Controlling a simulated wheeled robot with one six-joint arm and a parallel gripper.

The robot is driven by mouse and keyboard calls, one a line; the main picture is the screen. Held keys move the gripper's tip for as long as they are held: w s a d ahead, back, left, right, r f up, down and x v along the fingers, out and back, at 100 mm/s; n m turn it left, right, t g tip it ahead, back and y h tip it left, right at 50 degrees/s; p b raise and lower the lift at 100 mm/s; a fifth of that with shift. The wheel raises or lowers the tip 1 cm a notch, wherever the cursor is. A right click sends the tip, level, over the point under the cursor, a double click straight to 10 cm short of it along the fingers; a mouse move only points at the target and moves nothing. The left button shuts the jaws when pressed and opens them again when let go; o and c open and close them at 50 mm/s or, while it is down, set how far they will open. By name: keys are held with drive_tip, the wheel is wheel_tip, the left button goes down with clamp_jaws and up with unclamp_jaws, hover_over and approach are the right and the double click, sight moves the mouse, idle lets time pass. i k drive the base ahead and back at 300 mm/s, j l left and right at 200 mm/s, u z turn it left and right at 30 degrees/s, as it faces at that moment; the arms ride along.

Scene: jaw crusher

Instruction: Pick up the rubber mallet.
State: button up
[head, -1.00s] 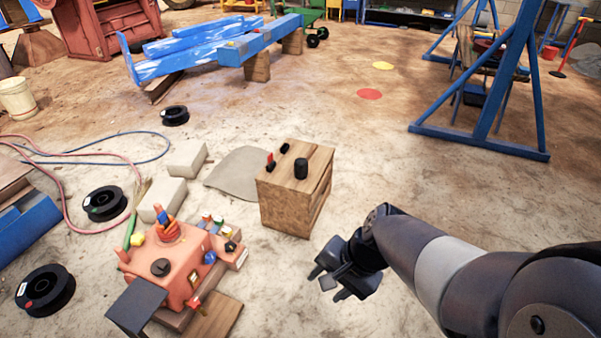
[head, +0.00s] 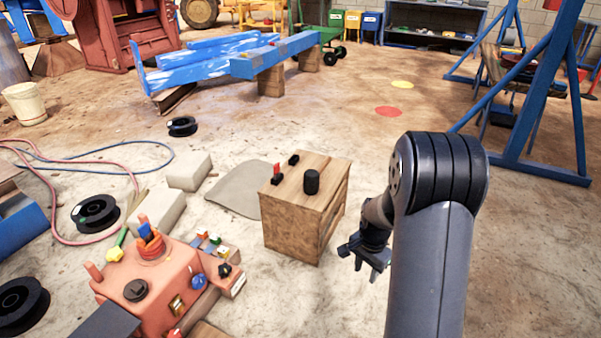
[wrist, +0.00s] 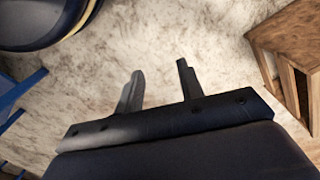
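I cannot make out a rubber mallet for certain. A short black cylinder (head: 311,182) stands upright on the wooden crate (head: 296,234); I cannot tell whether it is part of a mallet. Small black and red pieces (head: 277,173) lie near the crate top's far left corner. My gripper (head: 362,262) is low, to the right of the crate and apart from it. In the wrist view my gripper (wrist: 160,80) has its two fingers apart with bare ground between them. There the crate (wrist: 268,45) shows only at the right edge.
A red machine model (head: 155,290) with coloured parts stands at the lower left. Pale blocks (head: 188,171), black spools (head: 96,214) and hoses lie at left. A blue frame (head: 545,165) stands at right. A blue beam (head: 270,60) lies behind. Ground behind the crate is largely clear.

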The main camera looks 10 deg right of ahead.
sight(311, 177)
drive_tip(key=i+l+u, duration=0.4)
drive_tip(key=i+l, duration=0.3)
drive_tip(key=i, duration=0.2)
drive_tip(key=i+l+u, duration=0.4)
drive_tip(key=i+l, duration=0.45)
drive_tip(key=l, duration=0.1)
